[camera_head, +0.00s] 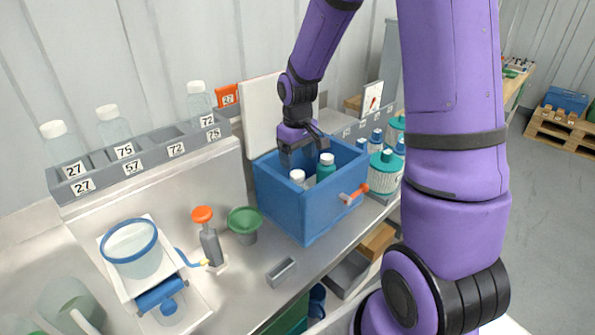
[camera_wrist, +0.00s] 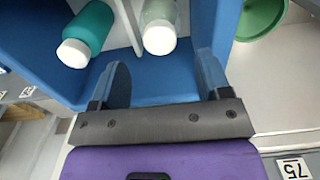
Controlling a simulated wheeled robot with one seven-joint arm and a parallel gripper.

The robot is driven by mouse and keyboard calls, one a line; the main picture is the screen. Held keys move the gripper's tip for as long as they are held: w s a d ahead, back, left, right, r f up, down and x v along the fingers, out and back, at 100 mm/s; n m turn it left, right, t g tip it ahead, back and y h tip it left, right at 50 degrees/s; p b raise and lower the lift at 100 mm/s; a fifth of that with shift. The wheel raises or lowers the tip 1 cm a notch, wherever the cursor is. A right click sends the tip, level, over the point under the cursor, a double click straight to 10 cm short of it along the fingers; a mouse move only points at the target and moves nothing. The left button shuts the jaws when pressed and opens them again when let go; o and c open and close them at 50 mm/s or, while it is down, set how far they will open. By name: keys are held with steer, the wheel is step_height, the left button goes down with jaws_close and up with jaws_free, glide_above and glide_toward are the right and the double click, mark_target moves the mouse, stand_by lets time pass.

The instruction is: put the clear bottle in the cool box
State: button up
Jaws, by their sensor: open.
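The blue cool box (camera_head: 283,203) stands open on the bench. A clear, pale bottle with a white cap (camera_head: 297,175) stands inside it; its body shows in the wrist view (camera_wrist: 160,14). A teal bottle with a white cap (camera_head: 326,168) is in the box too, and a white divider stands between the two in the wrist view. My gripper (camera_head: 302,153) is over the back of the box, fingers spread and empty. In the wrist view the fingers (camera_wrist: 163,65) are apart, and the clear bottle's cap lies just beyond them, not between them.
A grey rack (camera_head: 150,155) with number labels holds several clear white-capped bottles at the left. A green funnel-like cup (camera_head: 244,222) and an orange-topped pump (camera_head: 207,235) stand left of the box. An orange-handled valve (camera_head: 354,194) is at the box's front.

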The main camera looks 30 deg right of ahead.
step_height(320, 180, up, 4)
steer(key=shift+f, duration=0.25)
steer(key=s+a+r+m+t, duration=0.1)
steer(key=s+a+r+t, duration=0.25)
steer(key=s+r, duration=0.9)
steer(key=s+a+r+m+t, duration=0.1)
steer(key=s+a+r+t, duration=0.1)
steer(key=s+r, duration=0.5)
steer(key=s+a, duration=0.1)
steer(key=s, duration=0.3)
steer(key=shift+s, duration=0.2)
